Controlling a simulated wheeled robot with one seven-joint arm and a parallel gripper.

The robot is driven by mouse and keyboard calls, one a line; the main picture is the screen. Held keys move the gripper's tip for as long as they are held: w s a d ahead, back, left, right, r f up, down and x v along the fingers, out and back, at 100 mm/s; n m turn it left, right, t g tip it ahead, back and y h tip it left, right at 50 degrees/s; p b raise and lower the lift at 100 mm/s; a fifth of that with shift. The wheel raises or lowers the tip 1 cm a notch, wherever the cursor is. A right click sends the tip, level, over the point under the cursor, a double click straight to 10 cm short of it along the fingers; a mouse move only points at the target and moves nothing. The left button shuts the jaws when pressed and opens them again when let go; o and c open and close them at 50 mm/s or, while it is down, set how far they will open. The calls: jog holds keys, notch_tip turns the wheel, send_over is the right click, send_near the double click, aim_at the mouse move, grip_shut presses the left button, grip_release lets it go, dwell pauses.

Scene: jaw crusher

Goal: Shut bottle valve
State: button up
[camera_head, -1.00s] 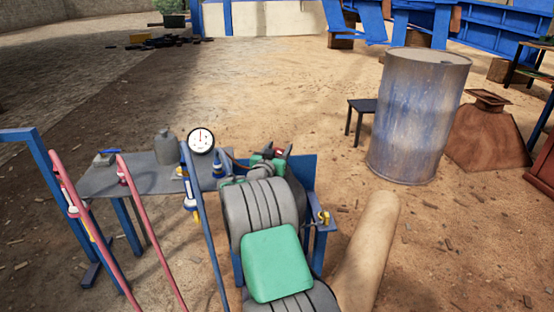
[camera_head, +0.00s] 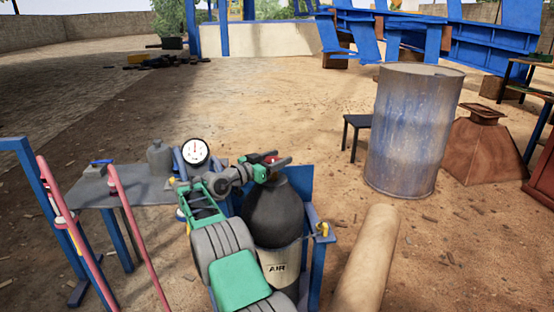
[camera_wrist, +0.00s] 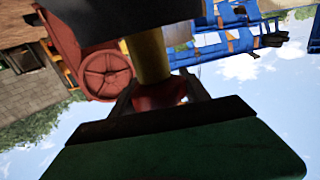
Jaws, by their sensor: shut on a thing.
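The air bottle (camera_head: 272,212) stands upright in a blue frame, with a black rounded top and a cream body marked AIR. Its small red valve knob (camera_head: 271,158) is on top, partly covered by my gripper (camera_head: 279,164). In the wrist view, the red knob (camera_wrist: 160,96) sits on a yellow stem (camera_wrist: 150,55), between the two fingers of my gripper (camera_wrist: 160,90). The fingers are shut on the knob. The wrist picture is upside down, with sky at the bottom.
A round gauge (camera_head: 196,152) and a small grey bottle (camera_head: 160,157) are by the grey table (camera_head: 125,188) at left.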

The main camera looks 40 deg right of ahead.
jog(key=o, duration=1.1)
jog(key=shift+d, duration=0.2)
jog(key=shift+o, duration=1.3)
jog(key=shift+a, duration=0.1)
jog(key=a, duration=0.8)
jog(key=shift+f, duration=0.1)
